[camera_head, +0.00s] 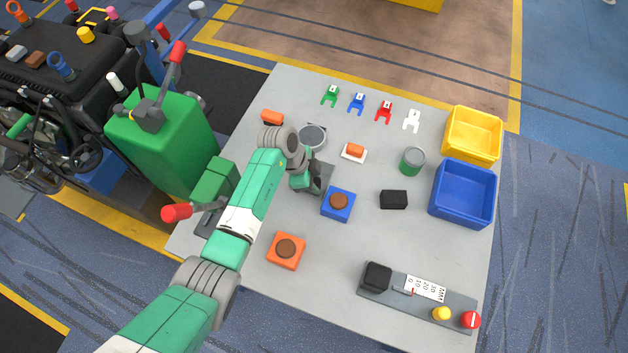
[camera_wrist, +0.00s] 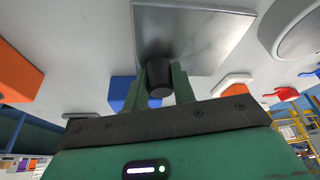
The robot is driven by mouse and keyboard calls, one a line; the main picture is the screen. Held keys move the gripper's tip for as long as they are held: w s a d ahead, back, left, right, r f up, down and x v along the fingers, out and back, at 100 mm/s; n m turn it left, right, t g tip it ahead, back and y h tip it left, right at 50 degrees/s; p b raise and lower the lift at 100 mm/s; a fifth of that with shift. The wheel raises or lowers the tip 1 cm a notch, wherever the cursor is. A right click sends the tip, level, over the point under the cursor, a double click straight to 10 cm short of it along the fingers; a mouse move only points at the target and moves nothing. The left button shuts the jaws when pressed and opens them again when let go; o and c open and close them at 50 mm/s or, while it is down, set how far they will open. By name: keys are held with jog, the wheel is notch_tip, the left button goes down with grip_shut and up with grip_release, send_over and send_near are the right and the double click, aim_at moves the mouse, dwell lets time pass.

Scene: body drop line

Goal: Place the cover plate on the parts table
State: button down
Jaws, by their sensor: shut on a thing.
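The cover plate is a flat grey metal square with a black knob; it shows in the wrist view (camera_wrist: 205,38) and partly in the head view (camera_head: 325,174). My gripper (camera_wrist: 160,88) is shut on the black knob, one finger on each side. In the head view my gripper (camera_head: 312,184) is over the middle of the grey parts table (camera_head: 385,235), hiding part of the plate. The plate lies flat, at or very close to the tabletop; I cannot tell whether it touches.
Near the plate are a blue block (camera_head: 338,205), a round grey disc (camera_head: 312,136) and an orange-and-white part (camera_head: 354,153). An orange block (camera_head: 286,251) sits in front. Yellow (camera_head: 472,134) and blue (camera_head: 463,194) bins stand at right.

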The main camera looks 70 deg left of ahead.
jog(key=c, duration=1.1)
grip_release()
jog(key=shift+f, duration=0.1)
jog(key=shift+c, duration=0.2)
jog(key=p+v, duration=1)
jog(key=v, duration=0.2)
jog(key=shift+r+p, duration=0.25)
jog(key=shift+p, duration=0.15)
jog(key=shift+w, duration=0.1)
